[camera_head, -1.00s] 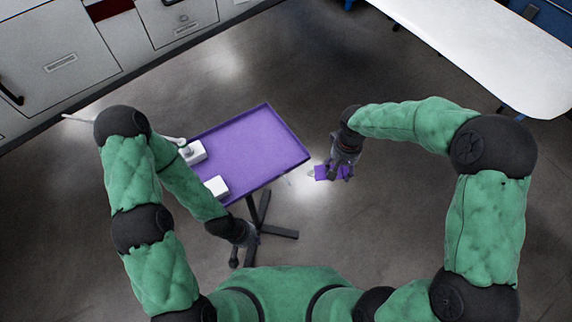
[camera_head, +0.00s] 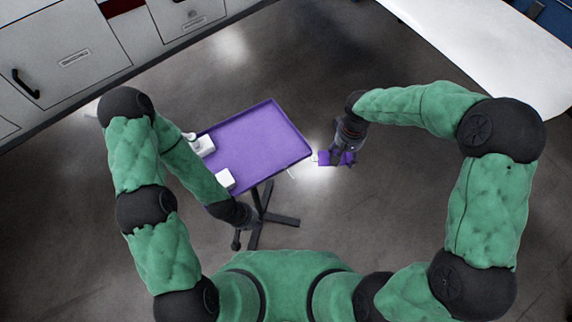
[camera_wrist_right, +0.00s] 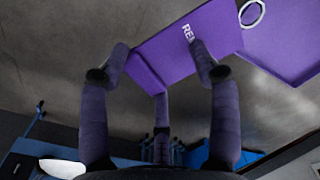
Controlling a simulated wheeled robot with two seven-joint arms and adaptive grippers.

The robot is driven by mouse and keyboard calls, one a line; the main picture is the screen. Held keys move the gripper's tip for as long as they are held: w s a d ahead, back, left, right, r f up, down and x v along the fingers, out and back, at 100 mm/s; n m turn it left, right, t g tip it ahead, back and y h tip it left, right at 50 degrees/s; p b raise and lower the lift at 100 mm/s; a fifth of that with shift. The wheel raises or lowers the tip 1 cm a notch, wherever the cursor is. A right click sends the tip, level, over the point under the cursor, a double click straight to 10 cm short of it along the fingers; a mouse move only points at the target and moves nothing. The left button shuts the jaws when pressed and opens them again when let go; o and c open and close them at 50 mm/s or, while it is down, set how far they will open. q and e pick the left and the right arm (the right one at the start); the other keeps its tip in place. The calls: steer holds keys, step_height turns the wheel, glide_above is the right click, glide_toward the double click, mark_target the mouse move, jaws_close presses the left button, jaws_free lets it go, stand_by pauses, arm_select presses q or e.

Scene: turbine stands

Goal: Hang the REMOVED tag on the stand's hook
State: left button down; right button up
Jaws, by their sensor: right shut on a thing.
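The purple REMOVED tag (camera_head: 325,159) is in my right gripper (camera_head: 343,158), just right of the stand's tray corner. In the right wrist view the tag (camera_wrist_right: 165,50) shows white letters starting "RE", partly hidden by a finger of my right gripper (camera_wrist_right: 155,74). The tag's pale ring (camera_wrist_right: 252,14) overlaps the edge of the purple tray (camera_wrist_right: 295,35) in that view; contact cannot be told. The stand has a purple tray (camera_head: 258,142) on black legs. A small pale piece (camera_head: 291,172), possibly the hook, shows below the tray's right edge. My left gripper (camera_head: 246,216) is by the stand's legs, fingers unclear.
Two white items (camera_head: 203,146) (camera_head: 225,179) sit at the tray's left side, partly behind my left arm. Grey cabinets (camera_head: 65,50) stand at upper left. A white table (camera_head: 500,55) is at upper right. The floor right of the stand is clear.

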step_height(320, 180, down, 16)
steer(key=b, duration=1.6)
